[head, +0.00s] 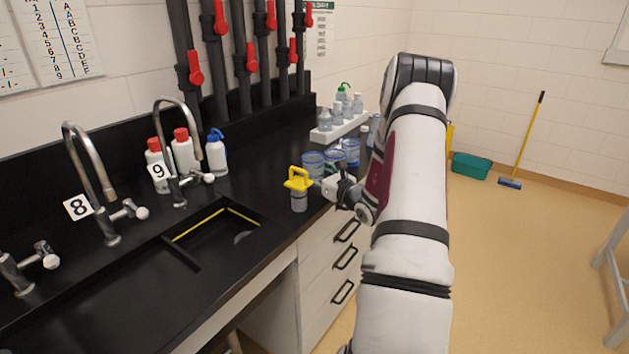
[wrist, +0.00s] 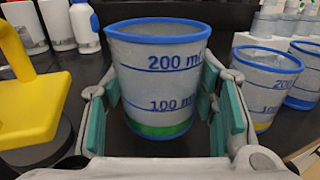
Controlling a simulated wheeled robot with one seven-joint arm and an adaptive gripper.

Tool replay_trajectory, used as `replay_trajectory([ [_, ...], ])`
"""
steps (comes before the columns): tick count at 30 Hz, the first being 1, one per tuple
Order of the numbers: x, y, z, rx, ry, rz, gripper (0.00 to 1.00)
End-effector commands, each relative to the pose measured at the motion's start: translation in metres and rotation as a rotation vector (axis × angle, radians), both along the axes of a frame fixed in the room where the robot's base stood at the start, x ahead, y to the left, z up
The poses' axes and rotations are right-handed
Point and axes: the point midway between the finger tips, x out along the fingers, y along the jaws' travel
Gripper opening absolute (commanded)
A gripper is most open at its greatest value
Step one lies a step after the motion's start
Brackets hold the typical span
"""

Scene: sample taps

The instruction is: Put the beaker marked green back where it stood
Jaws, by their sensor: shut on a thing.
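The beaker marked green (wrist: 157,90) is a clear cup with a blue rim, blue 100 ml and 200 ml marks and a green band near its base. It is upright between my gripper's (wrist: 160,80) green-padded fingers, which are shut on it. In the head view my gripper (head: 328,186) is at the counter's front edge, partly hidden by my arm; the held beaker seems to be the leftmost blue-rimmed one (head: 313,161). I cannot tell whether its base touches the counter. A beaker with a yellow band (wrist: 262,85) stands to its right, with another beaker (wrist: 303,75) beyond.
The sink (head: 218,232) opens further left. A white rack (head: 338,127) of bottles is behind. Wash bottles (head: 184,152) stand near the taps.

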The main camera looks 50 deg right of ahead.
Motion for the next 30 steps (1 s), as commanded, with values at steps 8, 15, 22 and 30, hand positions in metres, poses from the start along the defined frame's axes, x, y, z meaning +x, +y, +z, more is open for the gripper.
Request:
replay_trajectory([
  [8, 0.000, 0.000, -0.030, 0.001, 0.000, 0.000, 0.32],
  [15, 0.000, 0.000, -0.031, 0.001, 0.001, 0.000, 0.32],
  [22, 0.000, 0.000, -0.032, 0.001, 0.001, 0.000, 0.73],
  [30, 0.000, 0.000, -0.031, 0.001, 0.001, 0.000, 0.73],
])
